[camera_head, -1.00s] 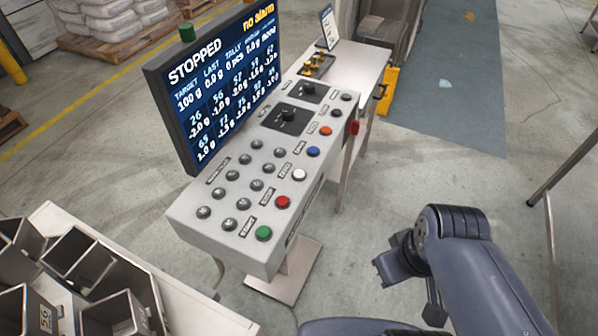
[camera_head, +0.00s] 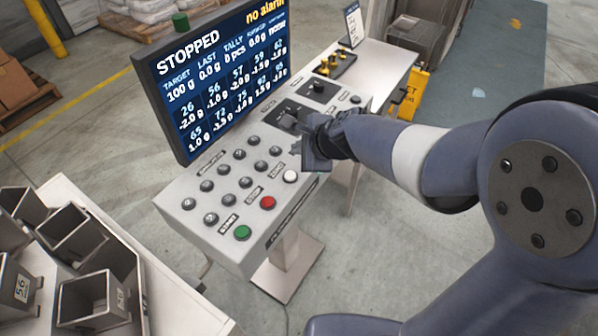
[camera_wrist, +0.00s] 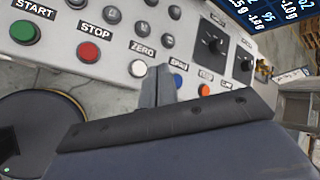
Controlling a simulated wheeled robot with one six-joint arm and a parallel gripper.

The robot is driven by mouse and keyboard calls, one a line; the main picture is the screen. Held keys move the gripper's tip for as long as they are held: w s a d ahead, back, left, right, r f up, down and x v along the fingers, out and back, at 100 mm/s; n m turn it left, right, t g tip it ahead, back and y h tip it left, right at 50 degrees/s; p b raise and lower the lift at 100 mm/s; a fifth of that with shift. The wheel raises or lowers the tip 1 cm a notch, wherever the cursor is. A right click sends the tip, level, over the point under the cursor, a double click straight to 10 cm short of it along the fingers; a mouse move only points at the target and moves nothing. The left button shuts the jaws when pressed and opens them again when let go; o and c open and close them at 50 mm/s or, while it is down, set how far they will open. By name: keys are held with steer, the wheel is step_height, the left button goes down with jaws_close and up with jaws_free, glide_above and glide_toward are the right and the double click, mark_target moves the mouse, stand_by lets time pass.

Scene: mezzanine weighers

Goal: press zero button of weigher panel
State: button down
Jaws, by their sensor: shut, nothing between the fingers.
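The weigher panel (camera_head: 178,203) is a light grey sloped console under a dark screen (camera_head: 200,75) reading STOPPED. The white button (camera_head: 290,177) lies just below-left of my gripper (camera_head: 308,155) in the head view. In the wrist view the white button (camera_wrist: 138,68) sits by the label ZERO (camera_wrist: 143,49). My gripper (camera_wrist: 164,78) is shut and empty, its tips just right of the white button and beside the blue button (camera_wrist: 178,80). The white button is not covered. I cannot tell the exact gap between tips and panel.
The red button (camera_head: 267,202) and green button (camera_head: 242,232) sit left of the white one. Metal bins (camera_head: 95,300) stand on a table at lower left.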

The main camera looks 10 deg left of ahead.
mark_target(293, 178)
steer(key=shift+w+a+f+m, duration=0.2)
steer(key=shift+w+a+m, duration=0.35)
steer(key=shift+m, duration=0.15)
steer(key=shift+w+a+f+m, duration=0.2)
steer(key=shift+w+a+m, duration=0.35)
steer(key=shift+m, duration=0.15)
step_height(293, 178, down, 9)
steer(key=b, duration=0.8)
steer(key=shift+b, duration=0.35)
stand_by(0.7)
steer(key=shift+f+b, duration=0.35)
steer(key=shift+f+b, duration=0.45)
stand_by(0.5)
steer(key=shift+d, duration=0.1)
steer(key=shift+r+p, duration=0.85)
